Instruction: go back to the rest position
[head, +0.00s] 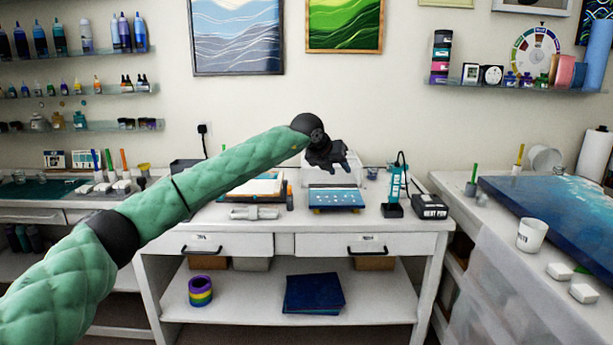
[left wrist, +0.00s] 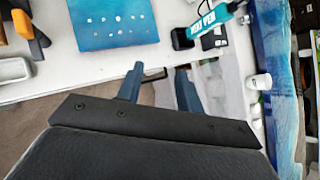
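My left arm reaches in from the left in the head view, in a green quilted sleeve. My left gripper (head: 335,166) is dark and hangs in the air over the back of the white workbench (head: 265,222). The left wrist view shows its two blue-grey fingers (left wrist: 157,90) apart, with nothing between them, the bench edge and floor beyond. My right gripper is in neither view.
A blue board (head: 337,198) lies on the bench below my gripper, with a teal tool (head: 396,184) and a dark device (head: 429,207) to its right. A white cup (head: 531,235) and a blue panel (head: 560,212) are on the right table.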

